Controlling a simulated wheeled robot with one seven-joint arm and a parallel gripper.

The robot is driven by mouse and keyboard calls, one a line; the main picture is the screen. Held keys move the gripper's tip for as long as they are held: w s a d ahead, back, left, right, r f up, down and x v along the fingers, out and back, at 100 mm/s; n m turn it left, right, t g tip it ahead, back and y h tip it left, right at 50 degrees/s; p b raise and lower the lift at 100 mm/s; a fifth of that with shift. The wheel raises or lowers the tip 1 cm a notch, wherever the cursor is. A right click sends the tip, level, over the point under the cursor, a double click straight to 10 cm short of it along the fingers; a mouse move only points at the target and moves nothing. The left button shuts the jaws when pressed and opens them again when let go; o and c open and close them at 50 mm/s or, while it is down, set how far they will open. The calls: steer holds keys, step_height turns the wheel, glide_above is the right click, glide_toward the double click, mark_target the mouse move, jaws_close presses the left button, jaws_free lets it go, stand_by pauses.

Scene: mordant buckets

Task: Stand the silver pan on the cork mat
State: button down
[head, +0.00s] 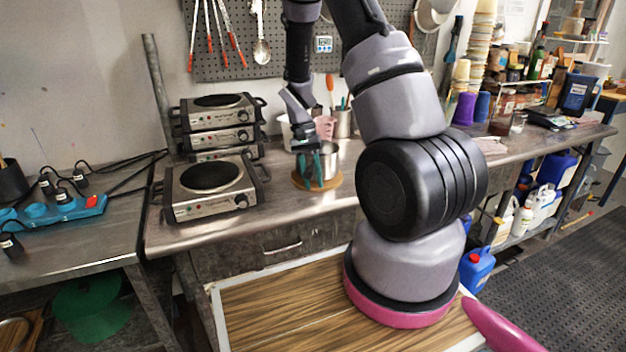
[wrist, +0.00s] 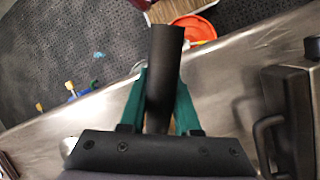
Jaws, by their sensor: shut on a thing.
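The silver pan (head: 325,162) is upright over the round cork mat (head: 299,183) on the steel bench in the head view. Its base looks at or very near the mat; whether it touches is hard to tell. My gripper (head: 304,137) is above and at the left of the pan. In the wrist view my gripper's teal fingers (wrist: 163,98) are shut on the pan's black handle (wrist: 166,62). The pan's body does not show clearly in the wrist view.
Stacked hot plates (head: 218,125) and a single hot plate (head: 208,187) stand left of the mat. A pink jug (head: 324,128) and a utensil pot (head: 343,122) are close behind the pan. The bench to the mat's front left is bare.

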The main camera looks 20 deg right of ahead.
steer(key=shift+f, duration=0.3)
stand_by(0.5)
steer(key=c, duration=0.5)
jaws_free()
steer(key=shift+c, duration=0.2)
steer(key=v, duration=0.9)
steer(key=shift+w+r, duration=0.15)
steer(key=shift+r, duration=0.2)
steer(key=shift+w+r, duration=0.15)
steer(key=shift+r, duration=0.35)
